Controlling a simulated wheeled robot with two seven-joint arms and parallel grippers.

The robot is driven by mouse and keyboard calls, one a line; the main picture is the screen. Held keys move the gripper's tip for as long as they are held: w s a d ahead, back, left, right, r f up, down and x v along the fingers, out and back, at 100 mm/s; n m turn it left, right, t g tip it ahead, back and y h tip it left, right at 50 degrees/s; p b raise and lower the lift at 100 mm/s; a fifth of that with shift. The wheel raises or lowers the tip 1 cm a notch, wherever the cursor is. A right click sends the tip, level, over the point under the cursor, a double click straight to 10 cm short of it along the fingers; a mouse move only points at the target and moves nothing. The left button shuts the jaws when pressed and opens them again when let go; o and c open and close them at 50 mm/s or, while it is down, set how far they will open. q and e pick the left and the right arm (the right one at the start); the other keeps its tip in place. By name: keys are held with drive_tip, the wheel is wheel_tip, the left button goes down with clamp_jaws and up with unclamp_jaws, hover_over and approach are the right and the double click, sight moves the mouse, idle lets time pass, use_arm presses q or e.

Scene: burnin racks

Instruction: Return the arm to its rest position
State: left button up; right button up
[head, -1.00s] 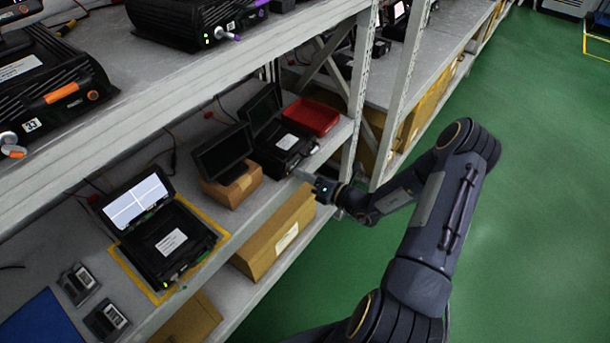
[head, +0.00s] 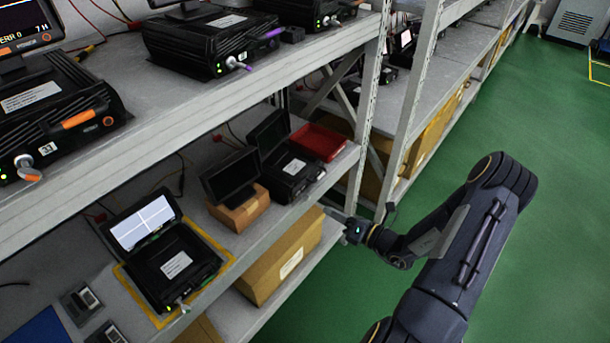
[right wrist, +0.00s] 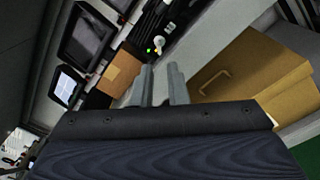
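My right arm comes in from the lower right in the head view, over the green floor. Its gripper (head: 333,212) is just off the front edge of the lower shelf, near the black case with the raised lid (head: 292,172). In the right wrist view the two grey fingers (right wrist: 161,85) stand a little apart with nothing between them. The shelf's devices and a cardboard box (right wrist: 255,65) show beyond them. My left gripper is not in view.
Metal racks (head: 367,110) fill the left and centre, with black devices on the upper shelf. The lower shelf holds an open case with a lit screen (head: 142,222), a small monitor (head: 229,175) and a red tray (head: 319,142). Green floor (head: 560,150) is clear on the right.

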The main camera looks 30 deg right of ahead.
drive_tip(key=s+a+r+n+g+y, duration=0.35)
drive_tip(key=a+r+n+g, duration=0.25)
drive_tip(key=a+r+n, duration=0.3)
drive_tip(key=s+a+r+n+g+y, duration=0.2)
drive_tip(key=s+a+r+n+g, duration=0.35)
drive_tip(key=n, duration=0.55)
drive_tip(key=s+a+r+n+g+h, duration=0.2)
drive_tip(key=s+a+r+n+h, duration=0.2)
drive_tip(key=s+n, duration=0.45)
drive_tip(key=s+d+r+n+t+h, duration=0.1)
drive_tip(key=s+d+n+t+h, duration=0.3)
drive_tip(key=n, duration=0.6)
wheel_tip(320, 180, up, 14)
drive_tip(key=g+h+p, duration=0.1)
drive_tip(key=p, duration=1.2)
drive_tip(key=shift+s+a+f+p, duration=0.15)
drive_tip(key=shift+a+f+p, duration=0.05)
drive_tip(key=shift+a+p, duration=0.15)
